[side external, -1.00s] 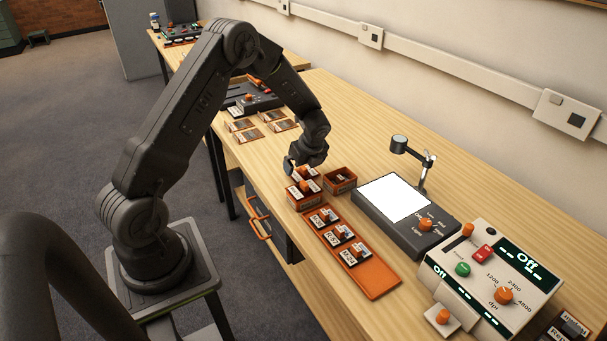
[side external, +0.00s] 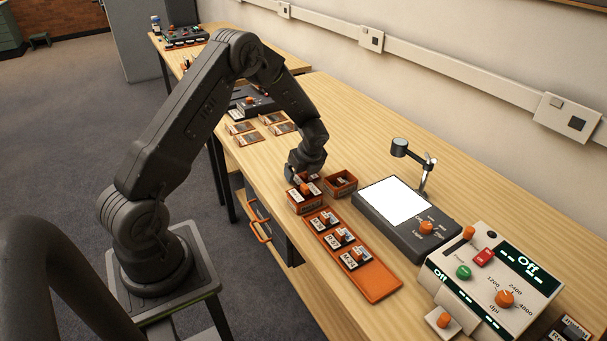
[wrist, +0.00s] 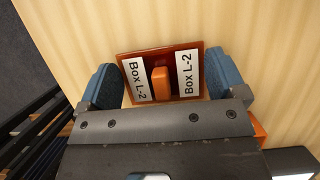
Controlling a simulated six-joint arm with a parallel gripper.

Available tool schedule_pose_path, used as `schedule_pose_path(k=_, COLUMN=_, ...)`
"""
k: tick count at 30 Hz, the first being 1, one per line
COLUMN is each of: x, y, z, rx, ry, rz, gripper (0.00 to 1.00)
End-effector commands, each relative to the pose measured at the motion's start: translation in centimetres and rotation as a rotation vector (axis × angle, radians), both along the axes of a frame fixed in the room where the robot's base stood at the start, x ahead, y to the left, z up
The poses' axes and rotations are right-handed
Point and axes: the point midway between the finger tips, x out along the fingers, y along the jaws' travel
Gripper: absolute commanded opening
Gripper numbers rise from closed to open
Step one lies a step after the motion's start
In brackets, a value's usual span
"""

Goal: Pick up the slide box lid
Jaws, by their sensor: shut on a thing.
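The slide box lid (wrist: 186,96) is a reddish-orange square with a raised orange handle and two white "Box L-2" labels. In the wrist view it lies between the blue pads of my gripper (wrist: 161,80), one on its left and one on its right. My gripper is shut on the lid. Part of the lid is hidden there by the gripper. I cannot tell whether the lid is apart from the box.
An open orange box (side external: 342,182) stands just right of the slide box. An orange tray (side external: 376,283) with several labelled slide holders lies in front. A light panel (side external: 430,240) and a control unit (side external: 500,275) stand to the right. The bench's back strip is clear.

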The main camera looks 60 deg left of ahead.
Motion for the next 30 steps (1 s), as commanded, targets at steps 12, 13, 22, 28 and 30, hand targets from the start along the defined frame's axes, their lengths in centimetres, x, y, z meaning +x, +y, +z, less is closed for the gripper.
schedule_pose_path(k=12, x=0.0, y=0.1, z=4.6, rx=0.001, ry=-0.005, rz=0.001, gripper=0.68)
schedule_pose_path(k=13, x=-0.8, y=0.6, z=4.8, rx=0.001, ry=-0.002, rz=0.005, gripper=0.68)
schedule_pose_path(k=22, x=-6.4, y=4.3, z=8.7, rx=0.002, ry=-0.003, rz=0.006, gripper=0.68)
schedule_pose_path(k=28, x=-8.7, y=5.9, z=10.3, rx=0.000, ry=-0.002, rz=0.004, gripper=0.68)
schedule_pose_path(k=30, x=-9.2, y=6.2, z=10.7, rx=0.000, ry=-0.001, rz=0.006, gripper=0.68)
